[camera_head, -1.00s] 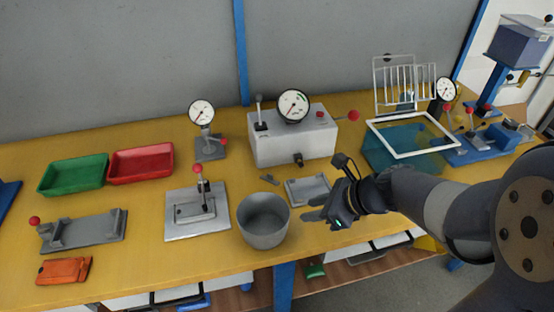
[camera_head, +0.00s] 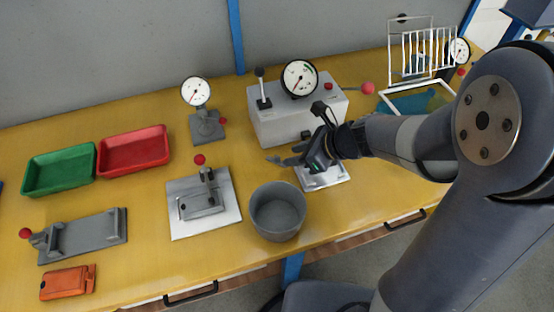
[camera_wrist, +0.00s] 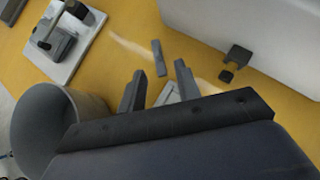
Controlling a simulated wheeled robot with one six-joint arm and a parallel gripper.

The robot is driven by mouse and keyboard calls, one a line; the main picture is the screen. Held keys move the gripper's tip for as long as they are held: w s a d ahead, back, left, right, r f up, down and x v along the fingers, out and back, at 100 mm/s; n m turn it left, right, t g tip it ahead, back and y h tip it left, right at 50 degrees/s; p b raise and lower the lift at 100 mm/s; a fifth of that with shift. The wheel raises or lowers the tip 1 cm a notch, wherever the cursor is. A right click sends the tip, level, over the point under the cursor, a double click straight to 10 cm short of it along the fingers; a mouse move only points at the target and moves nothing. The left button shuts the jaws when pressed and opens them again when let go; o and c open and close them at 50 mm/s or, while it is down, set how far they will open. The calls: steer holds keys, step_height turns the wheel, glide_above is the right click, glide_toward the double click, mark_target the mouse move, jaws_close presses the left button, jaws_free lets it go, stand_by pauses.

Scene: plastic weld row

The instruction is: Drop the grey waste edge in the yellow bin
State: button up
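The grey waste edge, a short narrow grey bar (camera_wrist: 159,57), lies on the yellow bench top in the wrist view. My gripper (camera_wrist: 160,71) is open and empty, its two fingers pointing at the bar, which lies just beyond the fingertips and between their lines. In the head view my gripper (camera_head: 288,158) is low over the bench in front of the grey machine, and the bar is hard to tell from the fingertips. No yellow bin shows in either view now.
A grey round bucket (camera_head: 277,213) stands near the front edge; it also shows in the wrist view (camera_wrist: 45,125). A grey machine with a gauge (camera_head: 290,118) stands behind. A metal plate (camera_head: 327,179) lies under my gripper. A lever press (camera_head: 204,203) is to the left.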

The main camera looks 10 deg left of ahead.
mark_target(280, 158)
steer(key=x, duration=0.4)
steer(key=shift+a+f+b, duration=0.15)
steer(key=shift+a+b, duration=0.1)
steer(key=shift+b, duration=0.1)
steer(key=shift+c, duration=0.2)
jaws_close()
